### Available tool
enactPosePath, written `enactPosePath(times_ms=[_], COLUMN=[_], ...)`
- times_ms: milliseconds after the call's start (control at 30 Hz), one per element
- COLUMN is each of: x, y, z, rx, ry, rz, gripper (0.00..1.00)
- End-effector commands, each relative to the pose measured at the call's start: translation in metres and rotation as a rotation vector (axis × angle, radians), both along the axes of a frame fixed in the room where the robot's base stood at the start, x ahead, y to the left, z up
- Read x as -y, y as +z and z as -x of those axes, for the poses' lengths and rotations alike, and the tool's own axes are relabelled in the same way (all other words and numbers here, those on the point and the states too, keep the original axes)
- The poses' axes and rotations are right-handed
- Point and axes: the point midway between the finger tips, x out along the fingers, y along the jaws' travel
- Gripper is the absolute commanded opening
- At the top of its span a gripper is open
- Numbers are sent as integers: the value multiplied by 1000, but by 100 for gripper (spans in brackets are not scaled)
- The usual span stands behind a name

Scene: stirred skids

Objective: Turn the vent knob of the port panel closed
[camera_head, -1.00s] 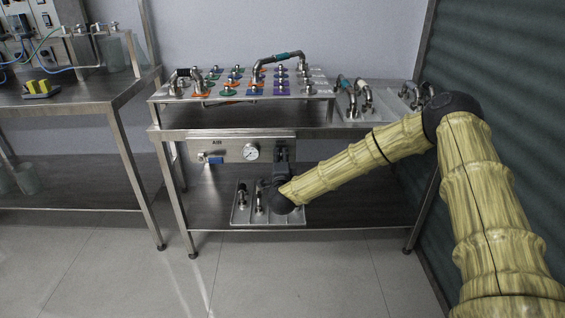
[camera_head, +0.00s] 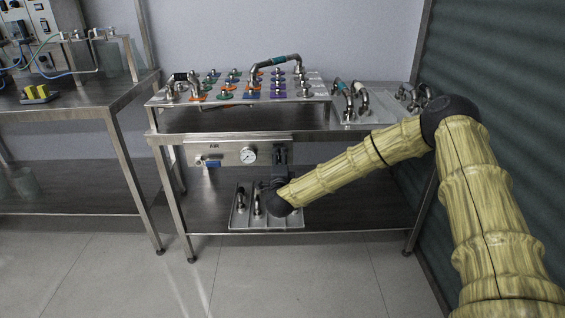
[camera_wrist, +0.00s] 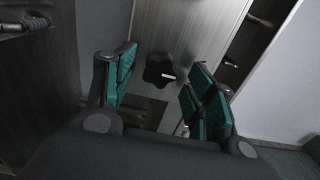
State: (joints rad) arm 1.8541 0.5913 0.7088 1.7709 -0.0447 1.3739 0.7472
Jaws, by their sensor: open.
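The port panel (camera_head: 226,152) is a steel plate under the top of the middle bench. It carries a round gauge (camera_head: 249,155) and a blue-handled valve (camera_head: 210,163). The vent knob (camera_wrist: 157,71) is black and lobed with a white mark, and shows in the wrist view on the steel face. In the head view it is hidden behind my gripper (camera_head: 280,153), at the panel's right end. My gripper (camera_wrist: 163,85) is open, its teal-padded fingers on either side of the knob in the picture. I cannot tell whether they touch it.
A tray with metal fittings (camera_head: 240,220) lies on the lower shelf beneath my wrist. The bench top (camera_head: 235,140) lies just above my gripper and bears a board of coloured fittings (camera_head: 240,98). Another bench (camera_head: 70,112) stands left. The floor in front is clear.

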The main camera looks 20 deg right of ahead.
Motion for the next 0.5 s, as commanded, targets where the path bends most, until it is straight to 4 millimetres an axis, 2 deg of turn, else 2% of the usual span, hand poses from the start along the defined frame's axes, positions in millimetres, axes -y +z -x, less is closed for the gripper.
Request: enactPosePath(times_ms=[233,500], x=[-5,-16], y=[0,0], z=[13,59], rx=[-1,-1], ry=[1,2], rz=[1,-2], gripper=[55,55])
